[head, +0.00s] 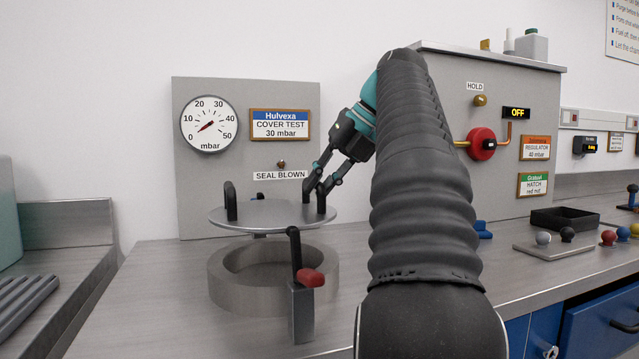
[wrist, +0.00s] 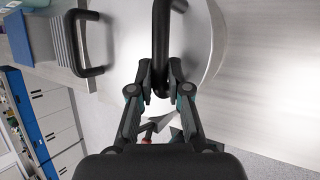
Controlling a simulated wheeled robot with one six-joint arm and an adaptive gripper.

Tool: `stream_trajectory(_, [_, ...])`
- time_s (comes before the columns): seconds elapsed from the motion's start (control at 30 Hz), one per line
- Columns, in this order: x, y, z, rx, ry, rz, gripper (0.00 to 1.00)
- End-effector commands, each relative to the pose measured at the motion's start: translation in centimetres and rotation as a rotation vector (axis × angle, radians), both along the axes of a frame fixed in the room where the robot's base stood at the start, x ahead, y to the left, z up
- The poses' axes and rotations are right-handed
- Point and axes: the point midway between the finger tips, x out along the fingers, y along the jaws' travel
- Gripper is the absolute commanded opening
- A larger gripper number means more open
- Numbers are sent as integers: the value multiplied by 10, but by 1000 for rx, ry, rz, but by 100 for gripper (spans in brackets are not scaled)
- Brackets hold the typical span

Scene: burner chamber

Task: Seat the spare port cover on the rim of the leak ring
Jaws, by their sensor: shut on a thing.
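The port cover (head: 272,216) is a flat grey disc with two upright black handles, and it looks about level. My gripper (head: 316,190) is shut on its right-hand handle. In the wrist view my gripper (wrist: 160,88) has both fingers closed around the black handle (wrist: 160,45), with the grey cover (wrist: 198,40) beyond. The leak ring (head: 225,288) is a thick grey open ring on the bench. The cover is above it, apart from it, with a visible gap. Their outlines roughly line up in the head view.
A clamp post (head: 301,312) with a black lever and red grip (head: 311,278) stands at the ring's front right. Behind is a panel with a gauge (head: 209,125) near zero and a "SEAL BLOWN" label (head: 281,175). A black tray (head: 563,219) and coloured knobs lie to the right.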

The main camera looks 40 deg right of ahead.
Motion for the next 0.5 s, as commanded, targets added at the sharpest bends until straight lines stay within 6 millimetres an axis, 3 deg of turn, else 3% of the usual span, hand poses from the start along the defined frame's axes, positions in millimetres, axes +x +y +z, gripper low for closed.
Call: stream_trajectory(0.5, [0, 1, -41, -5, -2, 1, 0])
